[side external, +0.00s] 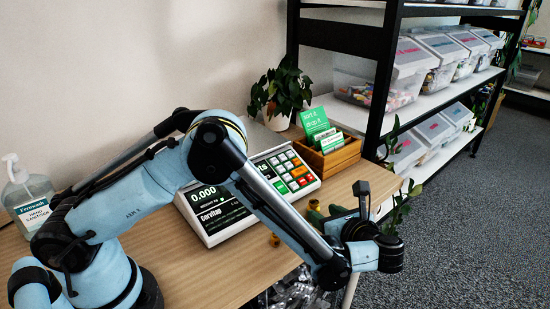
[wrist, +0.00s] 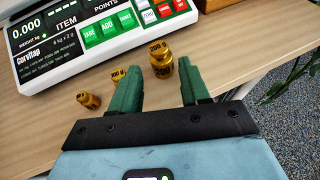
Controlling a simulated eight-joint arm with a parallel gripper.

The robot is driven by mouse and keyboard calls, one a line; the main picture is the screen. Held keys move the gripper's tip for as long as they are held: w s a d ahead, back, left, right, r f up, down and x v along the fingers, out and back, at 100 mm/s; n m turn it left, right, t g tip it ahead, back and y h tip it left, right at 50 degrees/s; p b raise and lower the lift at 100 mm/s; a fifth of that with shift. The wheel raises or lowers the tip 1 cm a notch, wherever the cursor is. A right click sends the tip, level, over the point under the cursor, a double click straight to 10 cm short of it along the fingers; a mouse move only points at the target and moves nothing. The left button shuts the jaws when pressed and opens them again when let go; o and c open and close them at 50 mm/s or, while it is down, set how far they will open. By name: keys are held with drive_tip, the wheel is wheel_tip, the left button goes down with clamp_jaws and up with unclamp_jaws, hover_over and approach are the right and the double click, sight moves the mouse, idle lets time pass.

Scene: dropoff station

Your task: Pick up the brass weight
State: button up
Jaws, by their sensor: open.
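Three brass weights stand on the wooden table. The largest, marked 200 g (wrist: 162,66), is just beyond and between my fingertips in the wrist view. A smaller brass weight (wrist: 118,74) is partly hidden behind my left finger, and another small brass weight (wrist: 88,101) is left of that finger.
A scale (side external: 216,212) with a keypad stands behind the weights. A wooden card box (side external: 334,157) and a potted plant (side external: 281,88) are behind it. A sanitizer bottle (side external: 27,197) is at left. The table's edge and carpet (side external: 470,230) lie to the right.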

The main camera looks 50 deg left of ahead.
drive_tip(key=shift+x, duration=4)
clamp_jaws()
